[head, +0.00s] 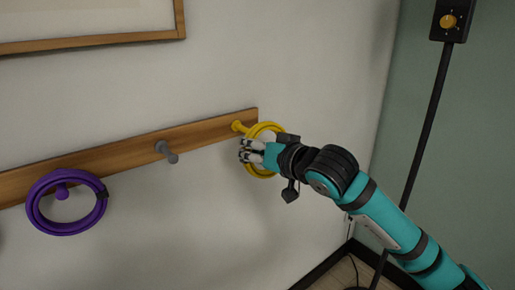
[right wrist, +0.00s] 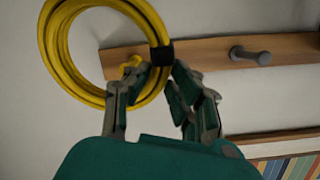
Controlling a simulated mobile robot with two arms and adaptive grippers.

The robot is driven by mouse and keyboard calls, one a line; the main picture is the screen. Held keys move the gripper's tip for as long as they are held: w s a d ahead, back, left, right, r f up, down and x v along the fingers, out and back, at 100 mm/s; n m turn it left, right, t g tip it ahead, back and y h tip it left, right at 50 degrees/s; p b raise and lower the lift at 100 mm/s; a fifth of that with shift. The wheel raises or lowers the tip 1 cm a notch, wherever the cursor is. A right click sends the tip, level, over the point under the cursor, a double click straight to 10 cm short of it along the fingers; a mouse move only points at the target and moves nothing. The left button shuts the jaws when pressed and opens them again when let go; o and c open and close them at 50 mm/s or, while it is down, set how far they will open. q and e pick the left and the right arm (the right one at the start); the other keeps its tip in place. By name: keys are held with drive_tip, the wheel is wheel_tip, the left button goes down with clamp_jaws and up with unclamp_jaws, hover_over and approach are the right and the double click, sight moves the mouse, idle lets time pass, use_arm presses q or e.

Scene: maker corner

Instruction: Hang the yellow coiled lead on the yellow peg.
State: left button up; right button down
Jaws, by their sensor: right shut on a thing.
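The yellow coiled lead (head: 279,129) is a round loop with a dark band (right wrist: 162,55), seen in the right wrist view. My right gripper (head: 248,151) is shut on the coil by this band; its fingers also show in the right wrist view (right wrist: 155,80). The yellow peg (head: 238,126) is at the right end of the wooden rail, right beside the coil. In the right wrist view, part of the peg (right wrist: 130,66) shows within the coil's outline. I cannot tell whether the peg passes through the loop. My left gripper is not in view.
The wooden rail (head: 110,158) runs along the pale wall. A grey peg (head: 166,151) on it is bare. A purple coil (head: 38,216) hangs on a purple peg (head: 61,191) at the left. A black pole (head: 428,120) stands at the right. A framed picture (head: 90,41) hangs above.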

drive_tip(key=x, duration=0.8)
drive_tip(key=shift+r+p, duration=0.15)
drive_tip(key=shift+p, duration=0.15)
idle(0.5)
drive_tip(key=shift+a, duration=0.1)
idle(0.5)
drive_tip(key=c, duration=1.1)
unclamp_jaws()
